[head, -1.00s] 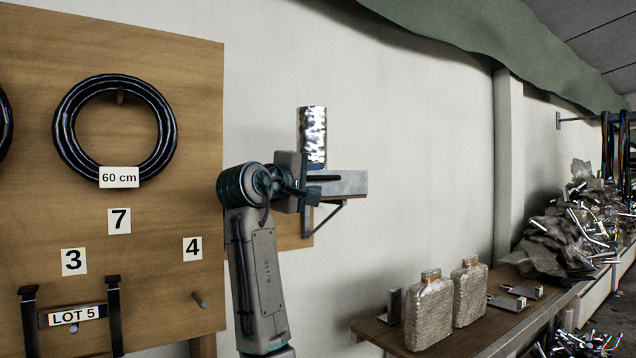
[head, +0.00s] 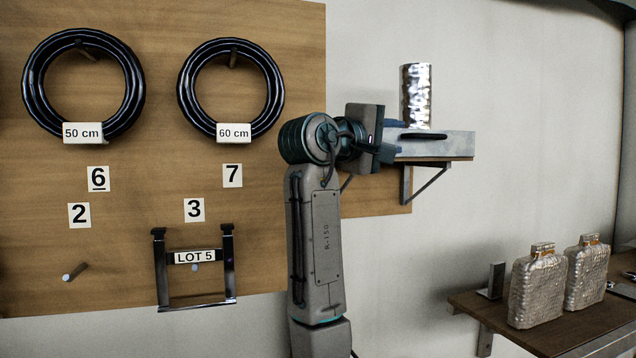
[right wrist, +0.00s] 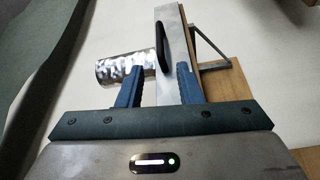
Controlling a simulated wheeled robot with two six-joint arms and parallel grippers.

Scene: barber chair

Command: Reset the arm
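My right arm stands upright in the middle of the head view. Its gripper (head: 392,140) points right, at the left end of a small grey wall shelf (head: 455,146). In the right wrist view, the two blue fingers of the gripper (right wrist: 158,70) are apart, with nothing seen held between them. A dark, flat, rounded object (right wrist: 161,44) lies on the shelf just beyond the fingertips; it also shows in the head view (head: 424,136). A shiny crumpled metal cylinder (head: 416,96) stands on the shelf behind it. My left gripper is not in view.
A wooden board (head: 130,255) at left carries black hose coils (head: 232,52), number labels, pegs and a black LOT 5 frame (head: 196,300). At lower right, two woven-looking flasks (head: 538,288) stand on a wooden bench (head: 560,335). Bare wall lies between shelf and bench.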

